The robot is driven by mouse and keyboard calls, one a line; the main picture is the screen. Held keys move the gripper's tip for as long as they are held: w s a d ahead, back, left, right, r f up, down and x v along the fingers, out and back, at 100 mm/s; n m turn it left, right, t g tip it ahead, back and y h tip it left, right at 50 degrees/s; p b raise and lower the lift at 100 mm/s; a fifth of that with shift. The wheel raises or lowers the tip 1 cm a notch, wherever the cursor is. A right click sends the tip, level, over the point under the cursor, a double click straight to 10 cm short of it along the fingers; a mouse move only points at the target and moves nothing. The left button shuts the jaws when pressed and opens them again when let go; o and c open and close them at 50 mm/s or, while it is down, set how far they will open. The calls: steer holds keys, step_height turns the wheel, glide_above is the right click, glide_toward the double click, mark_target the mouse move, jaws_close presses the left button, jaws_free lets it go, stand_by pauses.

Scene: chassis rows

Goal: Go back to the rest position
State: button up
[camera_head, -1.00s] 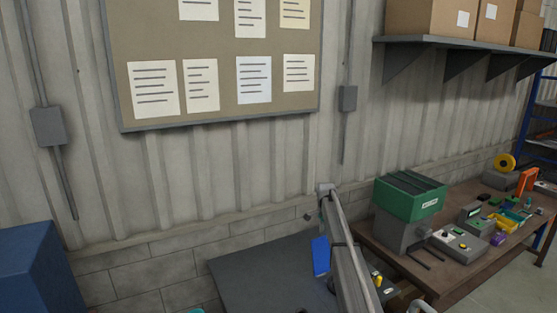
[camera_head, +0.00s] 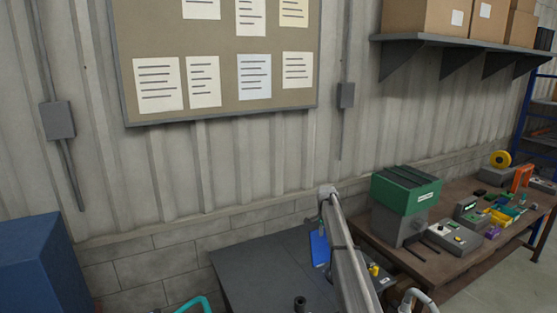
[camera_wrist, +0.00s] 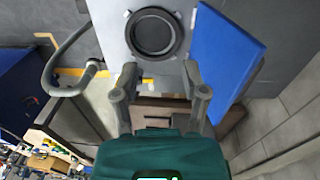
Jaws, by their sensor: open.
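My gripper (camera_wrist: 160,88) shows in the wrist view with its two fingers spread apart. Nothing is between them. The green-teal gripper body fills the bottom middle of that view. Beyond the fingers are a pale grey surface with a dark ring (camera_wrist: 153,35) and a tilted blue panel (camera_wrist: 228,55). In the head view my arm rises from the bottom edge to a bend near the middle. My fingers cannot be made out there.
A dark grey table (camera_head: 250,270) stands against the wall, with a blue panel (camera_head: 319,248) beside my arm. Right of it a brown workbench (camera_head: 415,262) carries a green-topped machine (camera_head: 405,195) and several small parts. A blue box (camera_head: 38,265) stands at the left.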

steer(key=s+a+f+n+b, duration=0.1)
steer(key=s+f+n+b, duration=0.3)
steer(key=s, duration=1.2)
steer(key=s+f+n+b, duration=0.4)
steer(key=s+f+b, duration=0.2)
steer(key=s, duration=1)
steer(key=s+a+f+n+b, duration=0.1)
steer(key=s+f+n+b, duration=0.3)
steer(key=s, duration=1.2)
steer(key=shift+a+f+t+b, duration=0.3)
steer(key=shift+f+t+b, duration=0.1)
steer(key=shift+f, duration=0.1)
steer(key=shift+o, duration=0.2)
steer(key=shift+s, duration=0.1)
